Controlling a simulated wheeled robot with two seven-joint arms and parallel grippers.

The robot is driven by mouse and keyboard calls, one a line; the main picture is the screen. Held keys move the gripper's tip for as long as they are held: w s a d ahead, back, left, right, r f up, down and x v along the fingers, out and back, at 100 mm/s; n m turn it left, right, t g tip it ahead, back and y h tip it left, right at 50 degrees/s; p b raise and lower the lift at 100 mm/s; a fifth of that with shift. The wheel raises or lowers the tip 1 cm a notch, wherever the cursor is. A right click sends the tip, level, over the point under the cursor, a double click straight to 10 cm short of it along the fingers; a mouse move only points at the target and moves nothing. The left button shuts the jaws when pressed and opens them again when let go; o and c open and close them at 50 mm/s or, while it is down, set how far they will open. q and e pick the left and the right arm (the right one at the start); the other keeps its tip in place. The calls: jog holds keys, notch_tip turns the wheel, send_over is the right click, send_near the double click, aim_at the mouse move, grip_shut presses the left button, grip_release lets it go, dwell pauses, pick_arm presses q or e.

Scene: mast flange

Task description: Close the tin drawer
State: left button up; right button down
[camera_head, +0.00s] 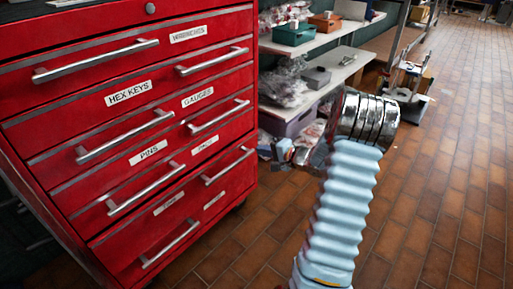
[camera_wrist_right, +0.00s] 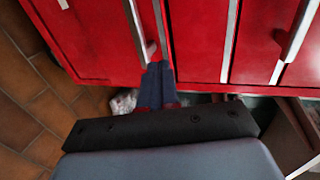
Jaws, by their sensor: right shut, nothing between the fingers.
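The red tool cabinet (camera_head: 75,75) fills the left of the head view, with silver bar handles and white labels. Labels such as WRENCHES, HEX KEYS, GAUGES and PINS are readable; the lower labels (camera_head: 168,203) are too blurred to read, so I cannot tell which drawer is the tin drawer. No drawer is plainly far out. My right gripper (camera_wrist_right: 158,68) is shut and empty, its dark fingers pointing at the red drawer fronts beside a bar handle (camera_wrist_right: 138,28) in the right wrist view. Whether they touch is unclear.
A shelf unit (camera_head: 325,75) right of the cabinet carries a green bin (camera_head: 293,34), an orange bin (camera_head: 325,21), a purple bin (camera_head: 288,122) and bagged items (camera_head: 283,80). A small cart (camera_head: 408,88) stands farther back. The brown tiled floor (camera_head: 455,190) at right is clear.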

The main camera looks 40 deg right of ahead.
aim_at(240, 142)
jog(key=b+x, duration=0.1)
jog(key=x, duration=0.6)
jog(key=shift+w+f, duration=0.2)
jog(key=shift+w, duration=0.15)
jog(key=shift+w+r+p, duration=0.2)
jog(key=shift+w+p, duration=0.1)
jog(key=shift+w, duration=0.05)
jog(key=shift+w+a+r+p, duration=0.1)
jog(key=shift+w+a+p, duration=0.1)
jog(key=shift+w+p, duration=0.7)
jog(key=shift+w, duration=0.15)
